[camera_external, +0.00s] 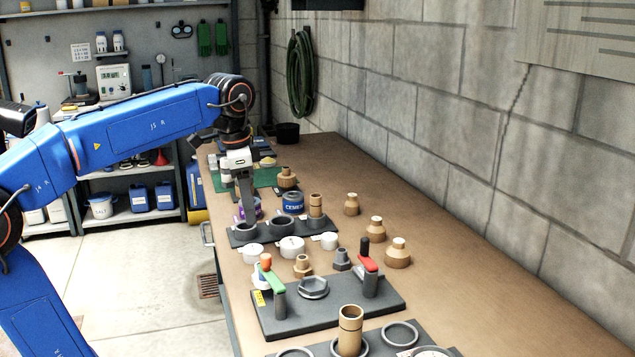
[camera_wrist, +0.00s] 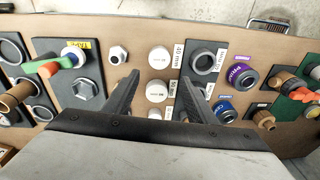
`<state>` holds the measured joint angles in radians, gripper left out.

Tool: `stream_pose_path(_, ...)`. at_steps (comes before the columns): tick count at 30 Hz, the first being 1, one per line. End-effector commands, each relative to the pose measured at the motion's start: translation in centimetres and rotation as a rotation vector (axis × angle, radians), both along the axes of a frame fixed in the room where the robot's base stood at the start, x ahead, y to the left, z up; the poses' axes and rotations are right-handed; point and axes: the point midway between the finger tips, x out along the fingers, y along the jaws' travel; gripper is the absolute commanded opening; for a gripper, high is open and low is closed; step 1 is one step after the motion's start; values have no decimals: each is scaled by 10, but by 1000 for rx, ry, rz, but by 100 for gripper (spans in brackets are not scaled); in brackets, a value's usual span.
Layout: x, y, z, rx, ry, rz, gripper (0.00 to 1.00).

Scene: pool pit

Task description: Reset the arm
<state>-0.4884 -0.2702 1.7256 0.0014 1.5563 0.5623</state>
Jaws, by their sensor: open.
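My blue arm reaches over the bench from the left, bent at the wrist. My gripper (camera_external: 245,205) points down over the dark plate with rings (camera_external: 270,234), near its left ring; I cannot tell the exact height above it. In the wrist view my gripper (camera_wrist: 160,78) is open, its two dark fingers apart and nothing held. White caps (camera_wrist: 158,59) show between and beyond the fingers.
The bench (camera_external: 450,278) carries a dark valve plate (camera_external: 325,308) with green and red handles, white caps (camera_external: 292,246), tan fittings (camera_external: 397,252) and a blue cement can (camera_external: 292,202). A block wall (camera_external: 430,130) bounds the right. Bare bench lies along the wall.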

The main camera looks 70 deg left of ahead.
Motion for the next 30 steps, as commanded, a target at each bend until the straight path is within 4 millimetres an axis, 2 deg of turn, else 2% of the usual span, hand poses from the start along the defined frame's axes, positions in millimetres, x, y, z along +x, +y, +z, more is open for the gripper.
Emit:
stream_pose_path(1, -12, -20, -10, 3, 3, -44, 52)
stream_pose_path(3, -27, -42, -24, 8, 5, -101, 52)
stream_pose_path(9, -70, -91, -66, 20, 14, -245, 52)
stream_pose_path(15, -101, -118, -99, 28, 18, -342, 52)
stream_pose_path(20, -118, -133, -121, 32, 9, -377, 52)
stream_pose_path(26, -123, -148, -156, 28, -61, -284, 52)
stream_pose_path(30, -126, -162, -187, 10, -138, -182, 52)
